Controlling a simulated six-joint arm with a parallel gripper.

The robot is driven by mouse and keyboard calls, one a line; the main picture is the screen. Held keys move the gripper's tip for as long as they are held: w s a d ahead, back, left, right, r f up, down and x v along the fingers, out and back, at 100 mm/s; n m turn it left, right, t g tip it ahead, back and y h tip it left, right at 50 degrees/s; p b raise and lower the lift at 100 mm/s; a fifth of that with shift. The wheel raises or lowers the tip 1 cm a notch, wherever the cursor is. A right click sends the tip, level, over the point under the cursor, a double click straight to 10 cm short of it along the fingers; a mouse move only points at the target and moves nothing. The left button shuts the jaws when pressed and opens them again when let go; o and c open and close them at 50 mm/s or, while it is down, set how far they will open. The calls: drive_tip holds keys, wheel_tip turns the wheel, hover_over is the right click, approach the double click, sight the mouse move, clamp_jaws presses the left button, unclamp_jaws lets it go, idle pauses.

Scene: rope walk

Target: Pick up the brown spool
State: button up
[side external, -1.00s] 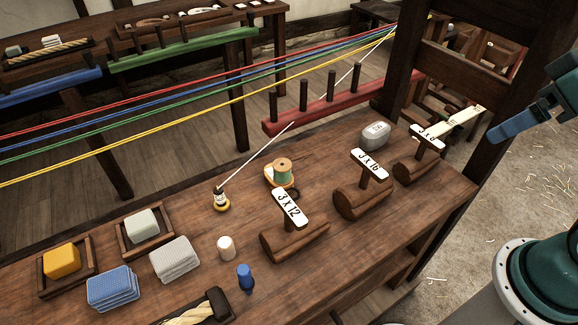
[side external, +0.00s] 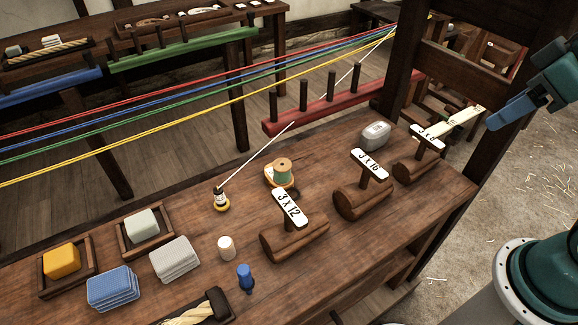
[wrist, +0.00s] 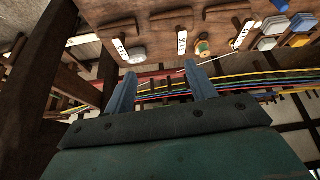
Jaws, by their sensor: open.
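A spool (side external: 281,170) with a tan-brown top and green thread stands upright on the workbench, on or against a yellow-orange piece whose form I cannot make out. It stands behind the 3 x 12 block. In the wrist view the spool (wrist: 202,48) is small, beyond and slightly right of my fingers. My gripper (side external: 494,124) is at the right edge of the side view, high up and well away from the spool. In the wrist view my gripper (wrist: 160,70) has its two blue fingers apart with nothing between them.
Wooden blocks with labels, 3 x 12 (side external: 294,236) and 3 x 16 (side external: 362,199), stand near the spool. A red peg rail (side external: 330,108) and taut coloured ropes lie behind. A dark post (side external: 405,60) stands between my gripper and the ropes. A grey lump (side external: 375,134) sits nearby.

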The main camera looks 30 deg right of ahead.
drive_tip(key=w+a+r+n+g+y, duration=0.1)
drive_tip(key=w+a+n+y, duration=0.1)
drive_tip(key=w+a+n, duration=0.6)
drive_tip(key=n+g+y, duration=0.2)
drive_tip(key=n+g, duration=0.4)
drive_tip(key=n, duration=0.7)
hover_over(226, 241)
drive_tip(key=w+d, duration=0.2)
drive_tip(key=d, duration=0.3)
wheel_tip(226, 241, down, 21)
drive_tip(key=shift+x, duration=4.55)
drive_tip(key=shift+s, duration=0.2)
drive_tip(key=shift+x, duration=2.55)
drive_tip(key=shift+w, duration=0.1)
drive_tip(key=shift+c, duration=0.3)
